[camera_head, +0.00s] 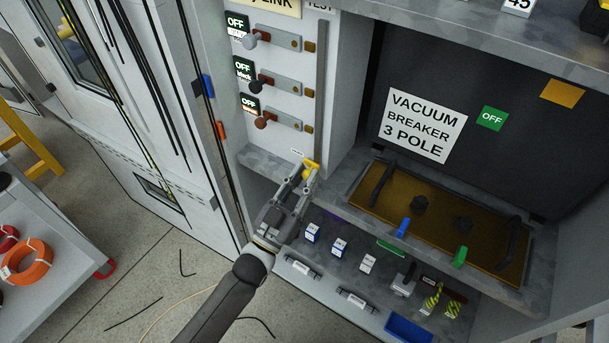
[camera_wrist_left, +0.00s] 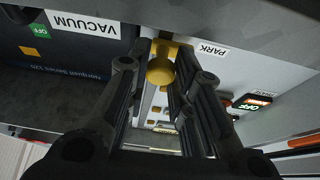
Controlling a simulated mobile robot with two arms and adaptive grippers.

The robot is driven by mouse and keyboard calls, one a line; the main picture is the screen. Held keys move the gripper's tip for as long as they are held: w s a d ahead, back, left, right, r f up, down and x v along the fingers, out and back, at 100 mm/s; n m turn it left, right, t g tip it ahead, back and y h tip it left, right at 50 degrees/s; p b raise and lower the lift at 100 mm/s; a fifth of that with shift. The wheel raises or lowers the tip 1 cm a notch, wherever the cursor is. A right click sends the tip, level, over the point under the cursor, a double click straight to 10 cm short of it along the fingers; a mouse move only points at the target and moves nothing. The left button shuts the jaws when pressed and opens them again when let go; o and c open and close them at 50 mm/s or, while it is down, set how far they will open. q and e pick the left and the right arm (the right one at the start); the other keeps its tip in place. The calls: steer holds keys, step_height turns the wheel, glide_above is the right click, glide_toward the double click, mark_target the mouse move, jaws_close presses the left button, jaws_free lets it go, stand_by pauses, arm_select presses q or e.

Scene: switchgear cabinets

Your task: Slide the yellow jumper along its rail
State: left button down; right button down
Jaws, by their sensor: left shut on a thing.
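The yellow jumper (camera_head: 313,163) is at the lower end of the white link panel, beside a small label. In the left wrist view its round yellow knob (camera_wrist_left: 161,70) sits between my fingers, near a PARK label (camera_wrist_left: 212,50). My left gripper (camera_head: 305,174) is shut on the jumper, its fingers on either side of the knob. A grey vertical rail (camera_head: 321,90) runs up the right side of the panel above the jumper, towards a TEST label at the top. My right gripper is not in view.
Three lever switches with OFF labels, including the top lever (camera_head: 250,41), line the panel left of the rail. A shelf below holds blue and white parts (camera_head: 339,247). A brown breaker tray (camera_head: 440,222) lies to the right. An open cabinet door (camera_head: 165,110) stands left.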

arm_select(q)
steer(key=shift+f, duration=0.3)
steer(key=c, duration=1.6)
jaws_free()
steer(key=o, duration=0.3)
steer(key=shift+r, duration=0.1)
steer(key=shift+s+a, duration=0.1)
steer(key=shift+s, duration=0.1)
steer(key=v, duration=1.1)
steer(key=shift+s+a, duration=0.2)
steer(key=shift+s, duration=0.05)
